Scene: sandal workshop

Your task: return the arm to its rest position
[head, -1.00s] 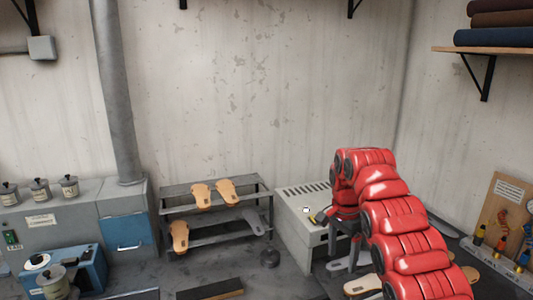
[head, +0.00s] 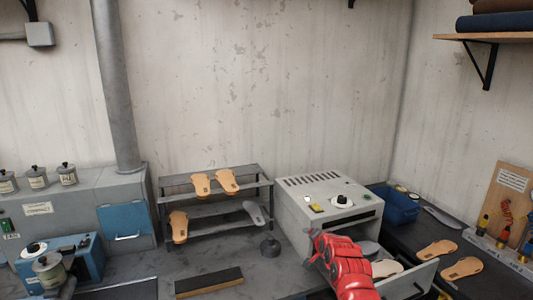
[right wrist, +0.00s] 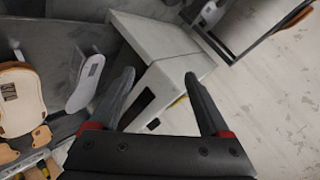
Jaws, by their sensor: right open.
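My right arm (head: 343,265) is red and comes up from the bottom edge of the head view, in front of the grey box machine (head: 318,200). Its fingers cannot be made out there. In the right wrist view my right gripper (right wrist: 160,75) is open, with two dark fingers spread wide and nothing between them. A pale box-shaped unit (right wrist: 165,50) lies beyond the fingers. My left arm and gripper are not in view.
An open drawer (head: 418,279) holding pale soles is beside my arm. Tan soles (head: 437,249) lie on the dark bench at right, near a blue bin (head: 400,207). A rack (head: 215,210) with soles stands left of the machine.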

